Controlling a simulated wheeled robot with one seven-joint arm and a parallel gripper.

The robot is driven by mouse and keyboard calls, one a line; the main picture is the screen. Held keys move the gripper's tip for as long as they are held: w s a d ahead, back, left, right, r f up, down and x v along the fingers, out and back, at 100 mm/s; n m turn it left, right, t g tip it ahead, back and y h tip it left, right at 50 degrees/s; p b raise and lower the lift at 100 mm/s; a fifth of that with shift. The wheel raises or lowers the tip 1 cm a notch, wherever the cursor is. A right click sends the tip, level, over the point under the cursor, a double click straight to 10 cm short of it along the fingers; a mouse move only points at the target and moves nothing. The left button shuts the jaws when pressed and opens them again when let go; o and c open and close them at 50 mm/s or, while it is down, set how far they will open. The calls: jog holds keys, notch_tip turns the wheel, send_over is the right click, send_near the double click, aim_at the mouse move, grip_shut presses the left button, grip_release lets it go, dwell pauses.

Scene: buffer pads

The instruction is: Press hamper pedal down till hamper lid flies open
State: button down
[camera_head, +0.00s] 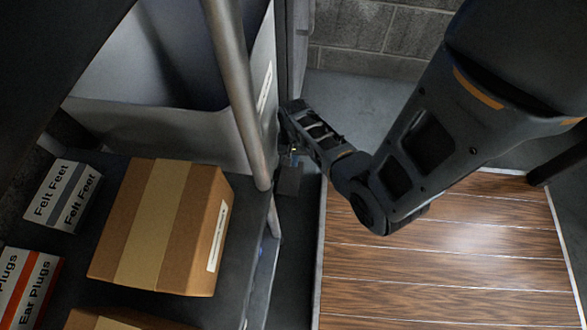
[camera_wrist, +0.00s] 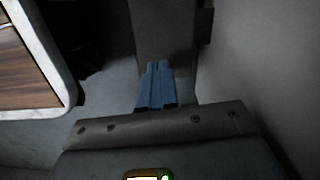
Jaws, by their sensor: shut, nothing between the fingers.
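A large grey open-topped bin (camera_head: 190,128) with a white label stands at the upper left in the head view; I cannot tell for sure whether it is the hamper, and I see no lid clearly. My gripper (camera_head: 291,155) reaches down beside its right side, its fingers barely showing. A small dark block (camera_head: 289,179) sits just below it, possibly the pedal. In the wrist view my gripper's blue fingers (camera_wrist: 157,84) are together and empty. They point at a grey block (camera_wrist: 168,35), and whether they touch it is unclear.
A cardboard box (camera_head: 165,225) and a Felt Feet box (camera_head: 62,195) rest on a dark shelf at left. A metal post (camera_head: 236,95) rises close to my gripper. A wood-topped platform (camera_head: 440,265) lies at right. Floor (camera_head: 355,105) shows clear behind.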

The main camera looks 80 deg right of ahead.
aim_at(296, 182)
jog(key=r, duration=0.1)
jog(key=r+p, duration=0.1)
jog(key=r, duration=0.1)
jog(key=r+p, duration=0.1)
jog(key=r, duration=0.1)
jog(key=shift+d, duration=0.25)
dwell(0.9)
jog(key=shift+s+a, duration=0.1)
jog(key=shift+a, duration=0.15)
jog(key=s+a+r+n+t+h, duration=0.1)
jog(key=a+r+n+t+h, duration=0.1)
jog(key=a+r+n+t, duration=0.65)
jog(key=s+a+r+n+t+h, duration=0.2)
jog(key=a+r+n, duration=0.3)
jog(key=a+r, duration=0.75)
jog(key=s+a+r+n+t+y+p, duration=0.1)
jog(key=a+r+n+t+p, duration=0.1)
jog(key=r+p, duration=1.3)
jog(key=a+r+n+t+y+p, duration=0.1)
jog(key=r+p, duration=1.4)
jog(key=r, duration=2)
jog(key=shift+s+a+r+n+t+y, duration=0.15)
jog(key=shift+s+a+n+t+y, duration=0.25)
jog(key=shift+a+t, duration=0.25)
